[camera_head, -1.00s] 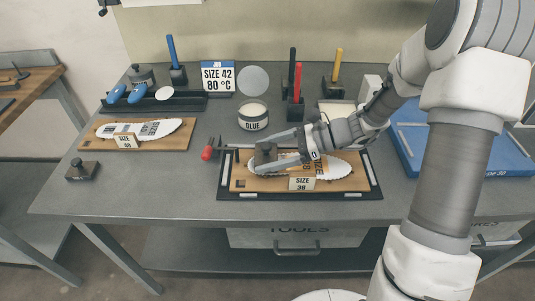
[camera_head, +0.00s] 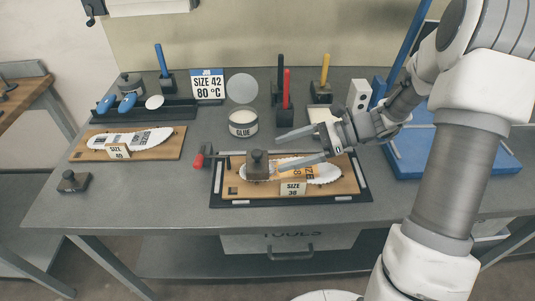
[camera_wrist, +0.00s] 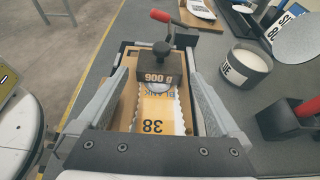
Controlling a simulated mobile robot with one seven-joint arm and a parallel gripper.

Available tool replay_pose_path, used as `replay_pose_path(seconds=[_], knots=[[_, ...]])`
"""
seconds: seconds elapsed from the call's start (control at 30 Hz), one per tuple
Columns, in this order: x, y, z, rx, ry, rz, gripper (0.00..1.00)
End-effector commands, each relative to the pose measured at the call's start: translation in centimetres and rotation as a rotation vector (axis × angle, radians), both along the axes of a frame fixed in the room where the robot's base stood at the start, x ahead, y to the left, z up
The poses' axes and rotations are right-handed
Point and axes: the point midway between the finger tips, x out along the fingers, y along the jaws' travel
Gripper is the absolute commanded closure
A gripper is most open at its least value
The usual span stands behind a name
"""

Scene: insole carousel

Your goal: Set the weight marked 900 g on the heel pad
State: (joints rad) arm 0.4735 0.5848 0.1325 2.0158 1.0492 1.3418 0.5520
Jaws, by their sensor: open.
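The weight marked 900 g (camera_wrist: 157,70) is a dark block with a round knob. It rests upright on the heel end of the white insole (camera_head: 322,172) on the size 38 board (camera_head: 345,185); it also shows in the head view (camera_head: 257,166). The block hides the heel pad beneath it, apart from a pale round edge in the wrist view. My gripper (camera_head: 301,147) is open, its fingers apart and clear of the weight, to the right of it in the head view. In the wrist view the fingers (camera_wrist: 150,104) frame the board.
A red-handled clamp (camera_head: 199,160) is left of the board. The glue tub (camera_head: 243,123) stands behind it. Another dark weight (camera_head: 73,181) lies at the front left, near the size 40 board (camera_head: 170,145). A blue tray (camera_head: 480,160) is at the right.

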Motion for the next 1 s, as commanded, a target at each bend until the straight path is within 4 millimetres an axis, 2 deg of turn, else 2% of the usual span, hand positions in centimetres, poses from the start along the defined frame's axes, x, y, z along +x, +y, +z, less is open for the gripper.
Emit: replay_pose_path(seconds=[0.03,0.2,0.33,0.47,0.7,1.0], knots=[[0.0,-1.0,0.5,-0.001,-0.002,-0.002,0.0],[-0.1,-3.2,1.4,-0.001,0.0,-0.001,0.0],[-0.2,-3.8,1.8,-0.008,-0.006,0.007,0.0],[-1.3,-3.3,2.8,-0.077,-0.059,0.066,0.0],[-6.1,-1.6,5.9,-0.357,-0.291,0.315,0.0],[-11.8,-1.9,9.1,-0.712,-0.633,0.647,0.0]])
